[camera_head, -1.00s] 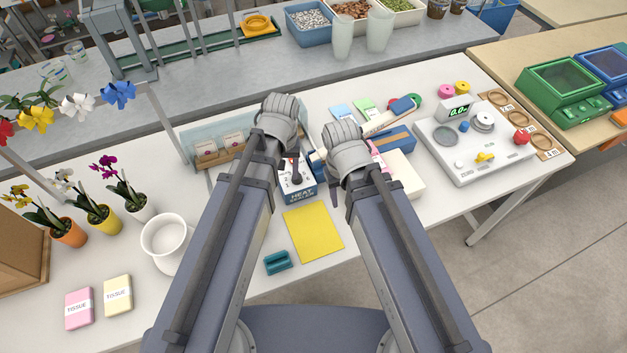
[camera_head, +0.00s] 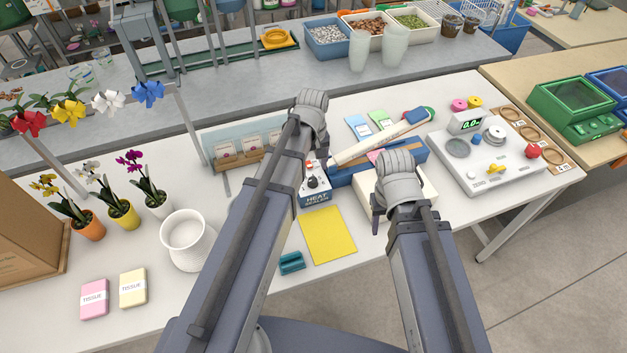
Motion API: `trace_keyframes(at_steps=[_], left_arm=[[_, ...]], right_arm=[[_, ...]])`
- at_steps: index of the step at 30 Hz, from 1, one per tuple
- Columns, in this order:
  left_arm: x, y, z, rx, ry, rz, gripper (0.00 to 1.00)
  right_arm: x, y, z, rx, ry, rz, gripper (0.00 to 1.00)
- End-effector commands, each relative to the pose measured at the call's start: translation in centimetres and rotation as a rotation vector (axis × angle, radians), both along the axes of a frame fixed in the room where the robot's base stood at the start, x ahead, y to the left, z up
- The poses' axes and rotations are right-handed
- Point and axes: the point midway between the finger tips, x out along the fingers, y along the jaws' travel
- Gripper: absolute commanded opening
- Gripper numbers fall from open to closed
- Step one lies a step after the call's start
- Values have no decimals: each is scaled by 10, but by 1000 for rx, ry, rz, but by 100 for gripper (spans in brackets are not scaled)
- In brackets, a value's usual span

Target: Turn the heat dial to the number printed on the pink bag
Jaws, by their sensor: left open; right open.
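The heat box (camera_head: 316,196), marked HEAT, stands near the middle of the white table. Its dark dial (camera_head: 312,182) shows on top, partly hidden by my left arm, and I cannot read its setting. A pink bag (camera_head: 376,156) shows only as a small patch behind the pale roll; any number on it is hidden or too small to read. My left gripper (camera_head: 318,148) is open, mostly hidden behind its own wrist, above the back of the heat box. My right gripper (camera_head: 379,205) is open over the white box, right of the heat box, apart from it.
A blue bag (camera_head: 358,124) and a green bag (camera_head: 380,120) lie behind the pale roll (camera_head: 372,145). A blue box (camera_head: 345,176) and a white box (camera_head: 422,184) are beside the heat box. A yellow sheet (camera_head: 327,235) lies in front. A scale (camera_head: 480,170) stands right.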

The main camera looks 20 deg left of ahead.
Motion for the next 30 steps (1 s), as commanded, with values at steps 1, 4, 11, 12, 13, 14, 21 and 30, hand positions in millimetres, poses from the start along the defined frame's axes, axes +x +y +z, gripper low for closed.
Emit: trace_keyframes(at_steps=[1,4,11,12,13,14,21,30], left_arm=[[0,0,-12,0,0,-1,70],[0,0,-25,0,0,-1,70],[0,0,-53,0,0,-1,70],[0,0,-56,0,0,-1,70],[0,0,-58,0,0,-1,70],[0,0,-60,0,0,-1,70],[0,0,-60,0,0,-1,70],[0,0,-60,0,0,-1,48]], right_arm=[[0,0,-12,0,0,0,50],[0,0,-25,0,0,-1,50],[0,0,-53,0,0,-2,50],[0,0,-56,0,0,-2,50],[0,0,-58,0,0,-2,50],[0,0,-60,0,0,-1,50],[0,0,-60,0,0,-1,50],[0,0,-60,0,0,-1,50]])
